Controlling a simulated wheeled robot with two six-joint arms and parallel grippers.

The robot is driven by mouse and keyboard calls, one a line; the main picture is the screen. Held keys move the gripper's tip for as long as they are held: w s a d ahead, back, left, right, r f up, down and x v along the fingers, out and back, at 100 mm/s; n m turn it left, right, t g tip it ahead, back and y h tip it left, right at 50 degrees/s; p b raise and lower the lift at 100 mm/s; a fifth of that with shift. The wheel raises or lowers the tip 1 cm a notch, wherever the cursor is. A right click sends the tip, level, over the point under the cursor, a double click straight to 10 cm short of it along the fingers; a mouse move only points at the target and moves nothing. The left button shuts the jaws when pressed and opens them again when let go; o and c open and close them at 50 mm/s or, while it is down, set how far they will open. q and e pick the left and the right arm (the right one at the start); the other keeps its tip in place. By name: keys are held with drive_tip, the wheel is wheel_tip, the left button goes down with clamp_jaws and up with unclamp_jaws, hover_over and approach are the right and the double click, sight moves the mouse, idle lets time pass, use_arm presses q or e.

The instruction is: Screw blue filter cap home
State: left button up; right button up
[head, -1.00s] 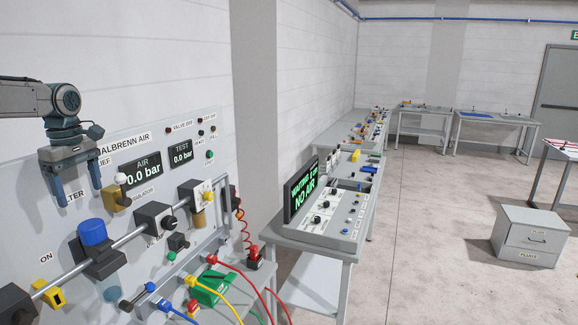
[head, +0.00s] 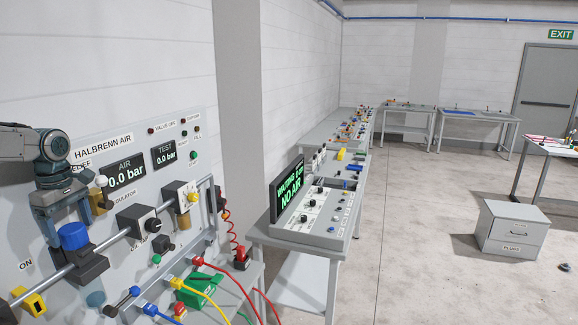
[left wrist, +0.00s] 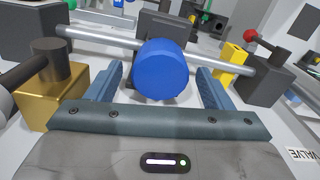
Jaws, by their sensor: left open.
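The blue filter cap (head: 74,236) sits on top of the dark filter block (head: 88,268) on the pipe of the air panel. A clear bowl (head: 96,298) hangs below the block. My left gripper (head: 70,234) is open, with its blue-grey fingers coming down beside the cap. In the left wrist view the cap (left wrist: 160,70) lies between the two spread fingers, with a visible gap on each side. Whether the cap is fully seated cannot be told. My right gripper is not in view.
The pipe (head: 112,240) runs across the panel past the black regulator block (head: 142,222). A yellow ON valve (head: 34,304) is at lower left. Red and yellow hoses hang at the front. The displays read 0.0 bar, and a console screen (head: 288,190) reads NO AIR.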

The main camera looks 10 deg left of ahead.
use_arm(q)
drive_tip(key=c, duration=1.2)
drive_tip(key=shift+m+p, duration=0.35)
drive_tip(key=shift+m, duration=1.55)
drive_tip(key=shift+m, duration=1.9)
